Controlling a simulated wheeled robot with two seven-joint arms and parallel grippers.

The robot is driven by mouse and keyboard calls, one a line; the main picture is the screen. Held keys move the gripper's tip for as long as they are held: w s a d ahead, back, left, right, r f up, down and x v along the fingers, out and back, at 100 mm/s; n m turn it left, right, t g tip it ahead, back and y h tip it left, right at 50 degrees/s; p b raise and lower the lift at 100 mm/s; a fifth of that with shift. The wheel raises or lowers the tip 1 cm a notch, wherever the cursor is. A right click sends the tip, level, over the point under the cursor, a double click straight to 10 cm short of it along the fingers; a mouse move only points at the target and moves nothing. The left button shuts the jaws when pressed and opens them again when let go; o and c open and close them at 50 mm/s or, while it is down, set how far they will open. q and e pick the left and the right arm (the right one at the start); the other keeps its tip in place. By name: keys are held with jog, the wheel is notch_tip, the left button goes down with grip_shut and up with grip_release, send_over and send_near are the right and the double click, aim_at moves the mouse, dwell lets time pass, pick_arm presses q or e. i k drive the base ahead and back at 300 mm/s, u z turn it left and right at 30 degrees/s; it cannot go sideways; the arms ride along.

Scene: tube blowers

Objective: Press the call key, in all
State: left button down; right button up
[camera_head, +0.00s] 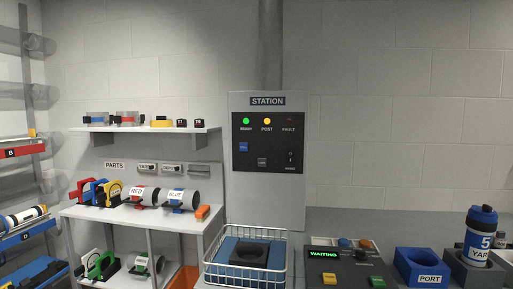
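A tall grey station cabinet (266,205) stands at the centre under a sign reading STATION. Its black panel (275,165) has a blue key (243,147), a grey key (262,162) and a black switch (290,158). The key labels are too small to read surely. A green lamp and a yellow lamp marked POST are lit; the FAULT lamp is dim. A dark console (345,272) at the lower right shows WAITING in green, with a yellow key (329,279) and a green key (377,282). Neither of my grippers is in view.
A white wire basket (208,269) with a blue block stands before the cabinet. Shelves (130,216) at left hold labelled canisters. A grey pipe (269,50) rises above the cabinet.

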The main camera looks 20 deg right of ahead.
aim_at(244, 146)
jog(key=z, duration=0.45)
jog(key=i, duration=0.4)
jog(key=z, duration=0.5)
